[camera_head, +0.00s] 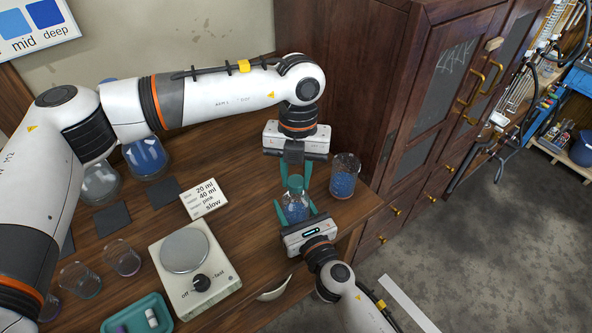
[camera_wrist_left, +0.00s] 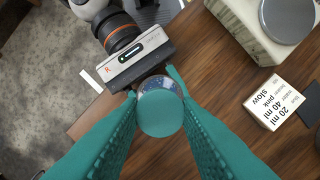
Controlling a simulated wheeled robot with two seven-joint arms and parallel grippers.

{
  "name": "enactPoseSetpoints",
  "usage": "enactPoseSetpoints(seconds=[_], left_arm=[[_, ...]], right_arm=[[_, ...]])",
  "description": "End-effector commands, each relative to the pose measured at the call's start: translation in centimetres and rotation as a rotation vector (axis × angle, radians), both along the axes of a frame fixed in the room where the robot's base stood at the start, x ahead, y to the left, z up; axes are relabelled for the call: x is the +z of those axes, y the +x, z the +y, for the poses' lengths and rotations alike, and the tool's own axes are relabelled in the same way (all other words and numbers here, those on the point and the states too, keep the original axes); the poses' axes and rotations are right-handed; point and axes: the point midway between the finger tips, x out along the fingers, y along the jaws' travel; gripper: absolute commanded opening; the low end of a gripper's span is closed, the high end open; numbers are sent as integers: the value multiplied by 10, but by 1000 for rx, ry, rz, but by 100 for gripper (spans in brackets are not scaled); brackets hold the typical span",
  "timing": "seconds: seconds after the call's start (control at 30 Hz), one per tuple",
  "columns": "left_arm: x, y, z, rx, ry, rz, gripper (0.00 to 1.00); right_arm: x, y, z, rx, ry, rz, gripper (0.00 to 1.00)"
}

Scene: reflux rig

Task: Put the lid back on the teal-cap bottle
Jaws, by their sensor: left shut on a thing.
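The bottle (camera_head: 296,212) holds blue contents and stands upright near the table's right front edge. My right gripper (camera_head: 298,203), coming in from below, has its teal fingers around its sides, shut on it. The teal lid (camera_head: 296,183) is at the top of the bottle, between the fingers of my left gripper (camera_head: 294,184), which is shut on it. In the left wrist view the round lid (camera_wrist_left: 160,113) covers most of the bottle (camera_wrist_left: 157,82). I cannot tell whether lid and neck touch.
A beaker of blue beads (camera_head: 344,177) stands close to the right of my left gripper. A teal tray (camera_head: 137,318) is at the front left. A wooden cabinet (camera_head: 400,110) rises at right.

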Motion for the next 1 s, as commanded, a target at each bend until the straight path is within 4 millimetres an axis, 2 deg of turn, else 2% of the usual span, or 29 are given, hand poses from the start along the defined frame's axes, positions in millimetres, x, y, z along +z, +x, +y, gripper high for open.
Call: enactPoseSetpoints(seconds=[0.87, 0.9, 1.0], left_arm=[[-11, 0, 0, 0, 0, 0, 9], [-12, 0, 0, 0, 0, -1, 9], [-11, 0, 0, -25, 0, -1, 9]], right_arm=[[0, 0, 0, 0, 0, 0, 12], [0, 0, 0, 0, 0, 0, 0], [0, 0, 0, 0, 0, 0, 0]])
